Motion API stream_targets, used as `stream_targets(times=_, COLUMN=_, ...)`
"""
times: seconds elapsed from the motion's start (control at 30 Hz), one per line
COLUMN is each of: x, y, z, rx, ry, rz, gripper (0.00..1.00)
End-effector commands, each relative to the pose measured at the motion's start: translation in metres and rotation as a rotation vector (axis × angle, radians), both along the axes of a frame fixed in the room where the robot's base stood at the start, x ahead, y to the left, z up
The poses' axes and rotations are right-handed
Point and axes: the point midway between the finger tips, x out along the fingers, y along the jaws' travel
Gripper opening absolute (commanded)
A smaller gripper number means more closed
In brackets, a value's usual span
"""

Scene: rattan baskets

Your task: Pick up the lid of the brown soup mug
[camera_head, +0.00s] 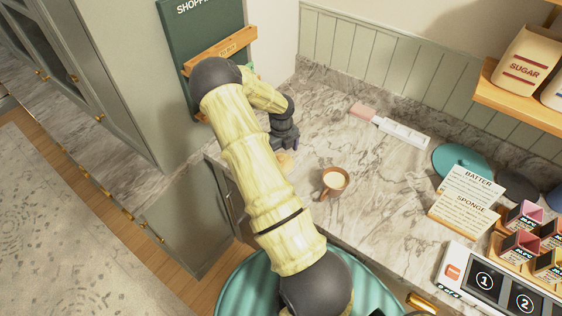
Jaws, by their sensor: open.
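The brown soup mug (326,194) stands upright on the marble counter, with its handle toward the lower left. Its top is open and shows a pale cream inside or filling. A small tan, flat piece (286,161) lies on the counter to the left of the mug, partly hidden by my arm; it may be the lid, but I cannot tell for sure. My gripper (291,147) is dark, open and appears empty. It is just above the tan piece in the picture, up and left of the mug. Whether it touches the piece is unclear.
A pink and white spatula-like tool (403,133) lies at the back. A teal plate (461,163), recipe cards (467,200), small boxes (523,215) and a numbered panel (490,281) are at the right. The marble counter (385,205) right of the mug is clear.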

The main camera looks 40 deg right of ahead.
Motion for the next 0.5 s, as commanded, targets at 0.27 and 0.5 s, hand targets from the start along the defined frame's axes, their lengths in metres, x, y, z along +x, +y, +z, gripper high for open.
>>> stream_targets(times=0.27, x=0.001, y=-0.002, z=-0.031, rx=0.000, ry=0.003, rz=0.000, gripper=1.00)
stream_targets(times=0.5, x=0.001, y=-0.002, z=-0.039, rx=0.000, ry=0.000, rz=0.001, gripper=1.00)
